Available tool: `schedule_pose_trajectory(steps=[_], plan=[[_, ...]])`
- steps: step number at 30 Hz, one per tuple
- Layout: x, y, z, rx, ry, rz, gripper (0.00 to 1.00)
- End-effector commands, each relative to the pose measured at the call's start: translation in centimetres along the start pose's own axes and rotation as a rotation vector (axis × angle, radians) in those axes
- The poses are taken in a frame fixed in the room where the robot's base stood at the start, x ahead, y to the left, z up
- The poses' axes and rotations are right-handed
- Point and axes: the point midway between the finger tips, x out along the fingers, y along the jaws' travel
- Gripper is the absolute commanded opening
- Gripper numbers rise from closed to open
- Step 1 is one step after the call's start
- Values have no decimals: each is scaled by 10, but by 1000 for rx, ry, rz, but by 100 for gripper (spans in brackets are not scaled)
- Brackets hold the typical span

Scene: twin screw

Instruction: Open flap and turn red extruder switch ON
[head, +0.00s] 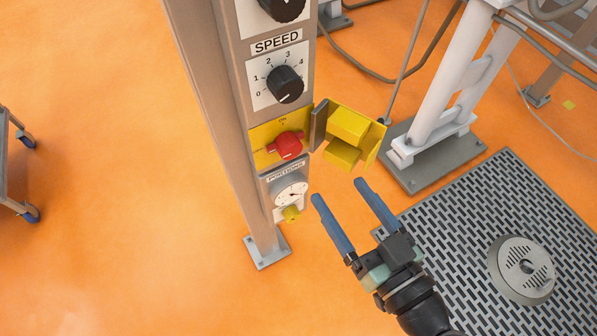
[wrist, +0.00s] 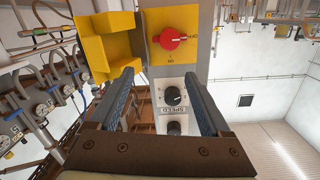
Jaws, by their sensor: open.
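The red extruder switch (head: 288,146) sits on a yellow plate on the grey control column. Its handle points left, toward the OFF side, with the ON mark above. The yellow flap (head: 349,125) is swung open to the right of the switch, leaving it uncovered. In the wrist view, which looks upside down, the red switch (wrist: 170,38) is at top middle and the flap (wrist: 106,42) is to its left. My gripper (head: 338,189) is open and empty, below and right of the switch, apart from it. Its blue fingers (wrist: 158,76) also show in the wrist view.
A SPEED dial (head: 285,83) is above the switch. A white round dial (head: 291,193) and a small yellow knob (head: 291,213) are below it. A white machine leg (head: 440,100) stands to the right, beside a floor grate (head: 460,215).

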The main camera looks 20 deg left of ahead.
Motion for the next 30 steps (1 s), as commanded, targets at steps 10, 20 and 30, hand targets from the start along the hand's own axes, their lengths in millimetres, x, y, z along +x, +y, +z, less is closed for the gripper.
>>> schedule_pose_trajectory(steps=[10, 20, 30], plan=[[0, -12, 27, 15, 48, -51, 82], [67, -16, 23, 15, 47, -52, 82], [111, -16, 21, 16, 47, -48, 82]])
